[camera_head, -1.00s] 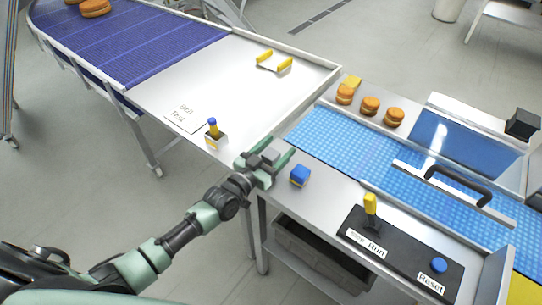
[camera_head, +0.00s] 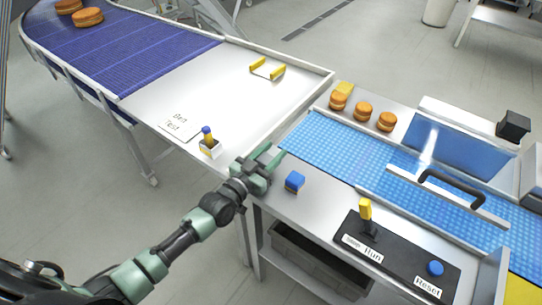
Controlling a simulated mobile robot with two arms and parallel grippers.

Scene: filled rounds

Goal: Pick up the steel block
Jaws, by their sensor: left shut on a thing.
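My left gripper (camera_head: 269,159) is at the near left corner of the steel counter, beside the blue conveyor's end. Its green fingers are close together, shut on the steel block. The small grey block is mostly hidden between the fingers, and I cannot tell whether it is clear of the counter. My right gripper is not in view.
A black panel (camera_head: 348,226) with a yellow lever (camera_head: 365,209) and a blue button (camera_head: 435,268) lies at front right. Sandwich rounds (camera_head: 363,110) sit behind the light-blue belt (camera_head: 340,147).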

